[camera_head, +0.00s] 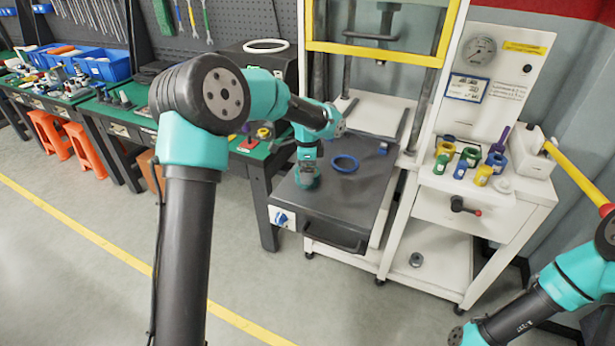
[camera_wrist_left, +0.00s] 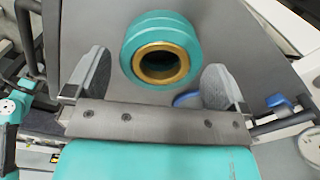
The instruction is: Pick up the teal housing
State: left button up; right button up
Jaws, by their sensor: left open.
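The teal housing (camera_wrist_left: 160,50) shows in the left wrist view as a short teal cylinder with a brass-coloured inner ring around a dark bore. It is over the grey plate, between and slightly beyond the fingers of my left gripper (camera_wrist_left: 158,80). The fingers are wide apart, with visible gaps on both sides of the housing. In the head view my left arm reaches down over the dark plate (camera_head: 345,208); the teal arm end there makes the housing hard to tell apart. My right arm is at the lower right, its gripper out of view.
A blue ring (camera_head: 345,163) lies on the dark plate just right of my left gripper. A white stand (camera_head: 519,192) at the right holds several coloured rings and parts. A yellow frame (camera_head: 375,53) rises behind the plate. The green workbench (camera_head: 120,108) is at the left.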

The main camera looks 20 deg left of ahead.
pick_arm(q)
jog(key=shift+f, duration=1.85)
jog(key=c, duration=1)
jog(key=shift+r, duration=0.2)
jog(key=shift+r, duration=1.75)
jog(key=s+d, duration=0.3)
jog(key=s, duration=0.4)
jog(key=s+d+r, duration=0.1)
jog(key=s+d, duration=0.2)
jog(key=s, duration=0.4)
jog(key=shift+s+d, duration=0.2)
jog(key=shift+s, duration=0.1)
jog(key=shift+r, duration=0.1)
